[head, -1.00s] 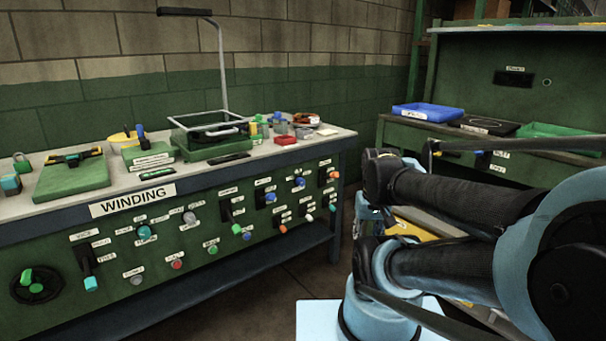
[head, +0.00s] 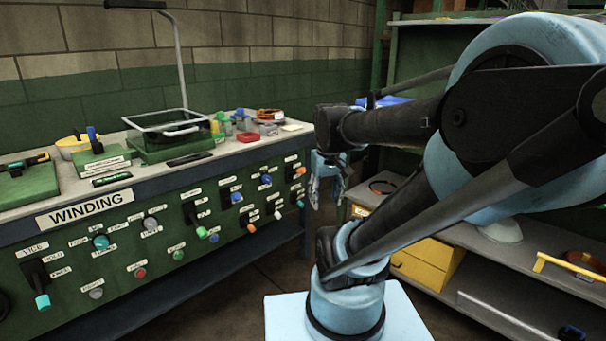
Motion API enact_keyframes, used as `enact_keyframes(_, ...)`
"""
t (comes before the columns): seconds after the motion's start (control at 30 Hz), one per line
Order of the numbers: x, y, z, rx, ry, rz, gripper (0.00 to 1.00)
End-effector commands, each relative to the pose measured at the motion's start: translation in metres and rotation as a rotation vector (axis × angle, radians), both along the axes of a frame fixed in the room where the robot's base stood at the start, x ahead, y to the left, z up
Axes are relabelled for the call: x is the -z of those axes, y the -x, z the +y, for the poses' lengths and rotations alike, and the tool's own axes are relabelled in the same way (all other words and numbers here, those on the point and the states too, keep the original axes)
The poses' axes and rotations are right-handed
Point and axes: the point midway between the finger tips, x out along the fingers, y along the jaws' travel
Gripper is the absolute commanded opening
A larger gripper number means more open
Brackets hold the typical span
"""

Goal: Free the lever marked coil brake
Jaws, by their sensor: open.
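The green front panel (head: 140,250) of the winding bench carries several levers on black plates. A teal-tipped lever (head: 42,301) at the far left has labels that seem to read VICE. A green-tipped lever (head: 201,232), blue-tipped levers (head: 236,197) and orange-tipped levers (head: 300,171) sit farther right. The small labels are too blurred to tell which one is the coil brake, and no sleeve can be made out for sure. My gripper (head: 326,195) hangs open and empty, fingers down, just right of the bench's right end, apart from the panel.
The WINDING sign (head: 87,207) is on the bench edge. A green tray with a wire frame (head: 175,140) and small parts stand on top. Grey shelving with a yellow drawer unit (head: 428,264) stands at the right. Dark floor lies before the bench.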

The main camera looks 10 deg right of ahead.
Motion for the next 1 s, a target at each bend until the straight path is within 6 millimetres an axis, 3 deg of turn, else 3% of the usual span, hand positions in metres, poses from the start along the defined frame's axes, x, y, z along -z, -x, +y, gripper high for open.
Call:
enact_keyframes(0.2,-0.04,-0.061,-0.001,-0.078,0.025,0.016,0.48)
enact_keyframes(0.5,-0.075,-0.15,-0.001,-0.188,0.057,0.037,0.48)
enact_keyframes(0.73,-0.089,-0.222,-0.001,-0.272,0.081,0.055,0.48)
enact_keyframes(1.0,-0.09,-0.309,0.002,-0.372,0.107,0.077,0.48)
